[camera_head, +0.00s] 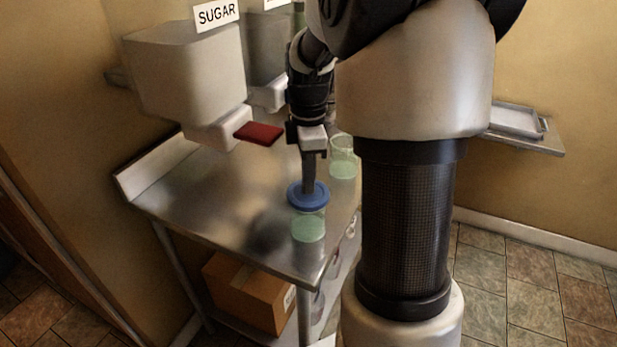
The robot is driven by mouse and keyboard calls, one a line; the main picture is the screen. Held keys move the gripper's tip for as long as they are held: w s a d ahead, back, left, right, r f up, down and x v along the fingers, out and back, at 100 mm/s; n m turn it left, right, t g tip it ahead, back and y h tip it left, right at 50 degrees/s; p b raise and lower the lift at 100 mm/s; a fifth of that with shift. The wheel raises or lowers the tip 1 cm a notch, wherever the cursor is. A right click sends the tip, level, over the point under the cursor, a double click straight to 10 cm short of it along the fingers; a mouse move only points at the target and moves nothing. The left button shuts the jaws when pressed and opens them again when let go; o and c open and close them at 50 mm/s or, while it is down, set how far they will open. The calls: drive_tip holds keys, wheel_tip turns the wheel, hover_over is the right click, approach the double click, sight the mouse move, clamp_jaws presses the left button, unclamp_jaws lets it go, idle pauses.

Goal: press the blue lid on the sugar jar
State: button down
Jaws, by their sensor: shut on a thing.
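The round blue lid (308,204) is in the head view, near the front part of the steel table. My gripper (309,188) points down and is shut on the lid at its middle; the fingertips are partly hidden there. A clear jar with pale green contents (309,229) stands upright directly below the lid, which covers its mouth from this view. I cannot tell whether the lid is seated on the rim or just above it. No label shows on this jar.
A second open clear jar (343,163) stands behind to the right. A bin labelled SUGAR (188,75) with a red lever (259,134) hangs at the left, another bin (266,48) beside it. The steel table (220,205) is bare at left. A cardboard box (249,292) sits below.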

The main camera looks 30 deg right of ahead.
drive_tip(key=c, duration=1.4)
unclamp_jaws()
drive_tip(key=shift+o, duration=0.2)
drive_tip(key=shift+r+p, duration=2.9)
drive_tip(key=shift+r, duration=0.6)
clamp_jaws()
drive_tip(key=shift+f, duration=0.25)
